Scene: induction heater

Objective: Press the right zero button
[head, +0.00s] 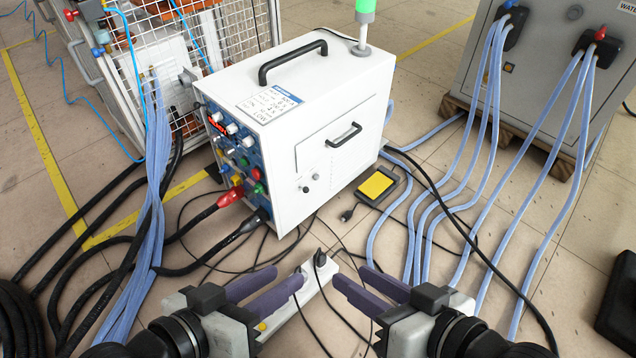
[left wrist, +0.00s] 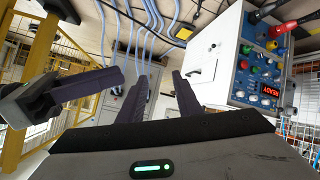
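The white heater box (head: 330,110) stands on the floor. Its blue control panel (head: 238,160) faces left, with a red display (head: 215,118), white knobs (head: 232,128) and several small coloured buttons. I cannot read which button is the right zero. The left wrist view shows the panel (left wrist: 262,72) upside down, its red display (left wrist: 279,90) reading READY. My left gripper (head: 291,276) is open and empty, in front of and below the box, apart from the panel. My right gripper (head: 349,273) is open and empty to its right.
Red (head: 230,197) and black plugs with thick cables leave the panel. Blue hoses (head: 150,190) hang left of it; more run right to a grey cabinet (head: 530,80). A wire cage (head: 180,50) stands behind left. A yellow-topped pedal (head: 377,184) and power strip lie on the floor.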

